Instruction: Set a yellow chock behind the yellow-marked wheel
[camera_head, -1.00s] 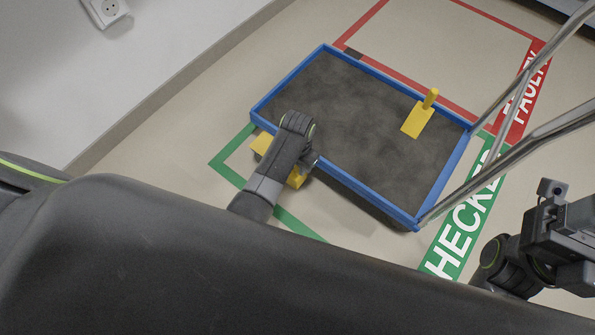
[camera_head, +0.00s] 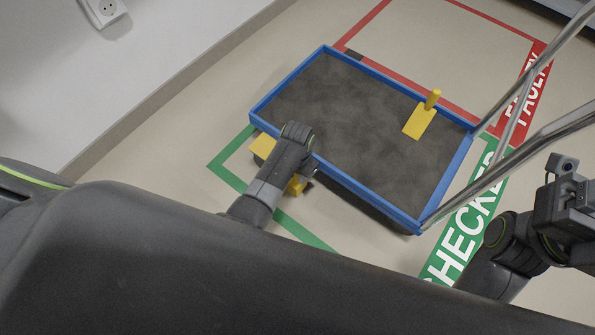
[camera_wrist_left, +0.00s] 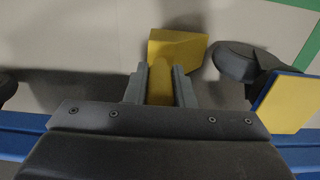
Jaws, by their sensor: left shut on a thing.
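My left gripper (camera_wrist_left: 163,88) is shut on the handle of a yellow chock (camera_wrist_left: 177,48). In the head view this chock (camera_head: 296,186) shows partly below my left arm, beside the cart's near-left side. A dark wheel (camera_wrist_left: 238,62) stands just right of the chock in the wrist view, with little or no gap; I cannot tell whether they touch. A yellow marker plate (camera_wrist_left: 290,103) is on the cart's edge by that wheel; it also shows in the head view (camera_head: 262,146). A second yellow chock (camera_head: 418,122) lies on the cart bed. My right gripper (camera_head: 568,205) is at the right edge, fingertips unclear.
The cart (camera_head: 440,190) has a blue rim, a dark bed and metal handle bars (camera_head: 520,155) at right. Green CHECKED floor marking (camera_head: 465,235) and red FAULTY marking (camera_head: 530,95) surround it. A wall stands at left. Floor left of the cart is clear.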

